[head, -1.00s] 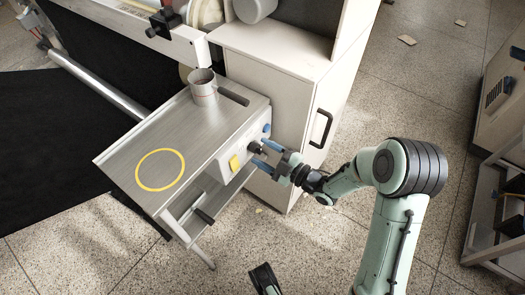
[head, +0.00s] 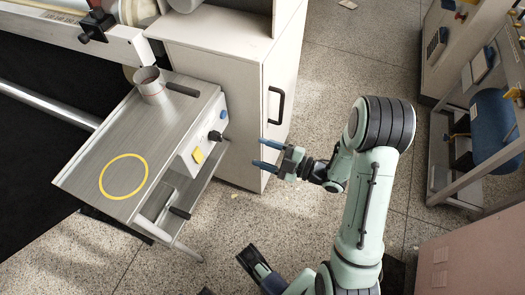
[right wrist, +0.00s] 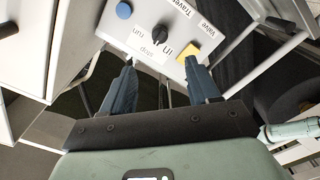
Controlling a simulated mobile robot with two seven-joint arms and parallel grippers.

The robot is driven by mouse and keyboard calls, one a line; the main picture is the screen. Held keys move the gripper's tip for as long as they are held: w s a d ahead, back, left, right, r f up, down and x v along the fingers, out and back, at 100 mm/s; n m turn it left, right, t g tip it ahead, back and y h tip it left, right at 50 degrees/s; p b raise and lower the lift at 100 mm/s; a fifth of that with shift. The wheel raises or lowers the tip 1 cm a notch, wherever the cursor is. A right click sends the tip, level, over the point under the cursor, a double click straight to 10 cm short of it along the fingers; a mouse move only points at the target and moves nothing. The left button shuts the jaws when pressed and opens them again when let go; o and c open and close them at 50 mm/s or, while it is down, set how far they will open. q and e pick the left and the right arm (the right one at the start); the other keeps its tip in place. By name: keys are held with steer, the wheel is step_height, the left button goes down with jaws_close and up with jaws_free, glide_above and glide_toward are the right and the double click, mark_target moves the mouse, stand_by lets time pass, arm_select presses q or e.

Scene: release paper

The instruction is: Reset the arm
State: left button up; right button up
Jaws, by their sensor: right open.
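My right gripper (head: 267,155) is open and empty, with two blue fingers pointing left. It hangs in the air to the right of a metal table's control panel (head: 202,145), apart from it. In the right wrist view the fingers (right wrist: 162,85) stand apart, with the panel beyond them. The panel carries a black knob (right wrist: 160,34), a blue button (right wrist: 124,10) and a yellow button (right wrist: 188,52). My right arm (head: 362,180) bends up and back from the gripper. Another dark gripper part, likely my left (head: 254,262), shows at the bottom; its jaws are unclear.
The metal table (head: 85,175) bears a yellow ring and a metal cup (head: 150,85). A white cabinet (head: 225,100) with a black handle stands behind it. A rack with a blue tank (head: 494,130) stands at right. Speckled floor (head: 340,75) is open between cabinet and rack.

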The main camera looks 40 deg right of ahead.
steer(key=shift+w+f, duration=0.1)
